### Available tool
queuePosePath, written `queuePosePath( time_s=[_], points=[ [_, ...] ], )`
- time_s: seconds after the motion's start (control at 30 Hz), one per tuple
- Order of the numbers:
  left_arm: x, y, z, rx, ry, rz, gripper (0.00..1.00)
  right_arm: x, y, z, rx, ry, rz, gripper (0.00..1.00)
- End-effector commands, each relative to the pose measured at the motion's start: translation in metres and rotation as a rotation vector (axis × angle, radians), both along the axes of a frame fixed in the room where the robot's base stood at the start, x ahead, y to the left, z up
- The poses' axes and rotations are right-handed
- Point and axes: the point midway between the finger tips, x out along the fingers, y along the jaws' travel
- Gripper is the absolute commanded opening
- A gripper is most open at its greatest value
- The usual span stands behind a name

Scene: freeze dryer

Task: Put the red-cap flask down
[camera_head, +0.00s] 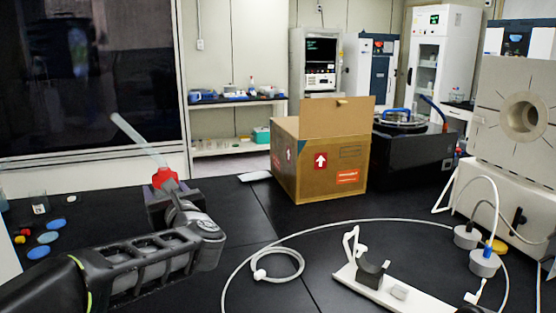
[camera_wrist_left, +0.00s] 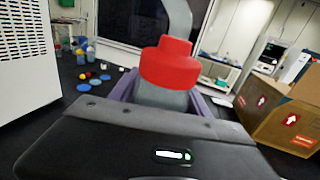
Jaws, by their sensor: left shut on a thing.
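The red-cap flask shows its red cap (camera_head: 165,177) in the head view, with a pale tube rising from it and leaning left. In the left wrist view the red cap (camera_wrist_left: 170,63) sits on a grey flask neck (camera_wrist_left: 162,97); the lower flask is hidden behind my gripper body. My left gripper (camera_head: 172,198) is shut around the flask on the left part of the black bench (camera_head: 230,211). I cannot tell whether the flask's base touches the bench. My right gripper is not in view.
Several coloured caps (camera_head: 38,252) lie at the far left. An open cardboard box (camera_head: 320,160) stands at centre. A looped white hose (camera_head: 278,262) and a white stand (camera_head: 390,290) are on the right. Bench between my left arm and the box is clear.

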Motion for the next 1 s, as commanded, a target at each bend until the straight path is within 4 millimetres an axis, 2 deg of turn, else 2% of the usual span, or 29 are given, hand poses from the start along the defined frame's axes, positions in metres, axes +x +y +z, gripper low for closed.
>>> queuePosePath(
  time_s=[0.03, 0.13, 0.3, 0.4, 0.5, 0.67, 0.77, 0.9, 1.0],
  points=[
    [0.005, -0.019, -0.023, 0.003, 0.014, -0.067, 0.08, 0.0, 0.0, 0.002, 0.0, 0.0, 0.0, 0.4],
    [0.011, -0.061, -0.072, 0.0, 0.019, -0.23, 0.08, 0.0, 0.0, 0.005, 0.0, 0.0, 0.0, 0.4],
    [-0.003, -0.122, -0.153, -0.01, 0.02, -0.492, 0.08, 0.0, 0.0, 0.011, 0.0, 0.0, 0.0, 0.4],
    [-0.02, -0.147, -0.188, -0.016, 0.014, -0.616, 0.08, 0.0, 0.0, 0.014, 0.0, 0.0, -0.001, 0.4],
    [-0.039, -0.162, -0.21, -0.016, 0.009, -0.705, 0.08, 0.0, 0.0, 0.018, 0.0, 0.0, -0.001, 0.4],
    [-0.064, -0.16, -0.224, -0.012, 0.002, -0.763, 0.08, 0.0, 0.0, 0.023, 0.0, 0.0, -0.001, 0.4],
    [-0.071, -0.142, -0.23, -0.009, 0.001, -0.741, 0.08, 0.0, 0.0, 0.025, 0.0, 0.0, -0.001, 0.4],
    [-0.072, -0.098, -0.244, -0.005, 0.0, -0.655, 0.08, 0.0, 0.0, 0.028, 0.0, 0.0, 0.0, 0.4],
    [-0.072, -0.076, -0.255, -0.001, 0.0, -0.614, 0.08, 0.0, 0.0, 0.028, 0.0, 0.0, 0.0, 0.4]
  ],
)
